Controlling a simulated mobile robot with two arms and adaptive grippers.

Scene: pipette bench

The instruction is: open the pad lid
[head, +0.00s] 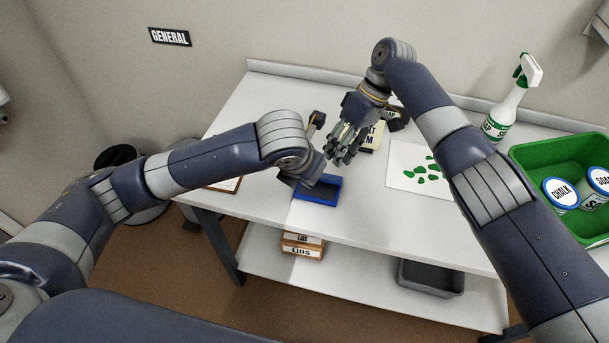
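A shallow blue box (319,191), which may be the pad, lies near the table's front edge in the head view. Its inside looks dark blue; I cannot make out a separate lid. My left gripper (302,181) is at the box's left side, mostly hidden by its own wrist, so its fingers and any contact are unclear. My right gripper (341,156) points down above and behind the box, with its fingers apart and nothing seen between them.
Behind my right gripper stands a pale lettered box (376,137), partly hidden. A dark-handled object (316,121) stands near my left wrist. To the right are a sheet with green blots (403,171), a spray bottle (507,110) and a green bin (550,149) with tins.

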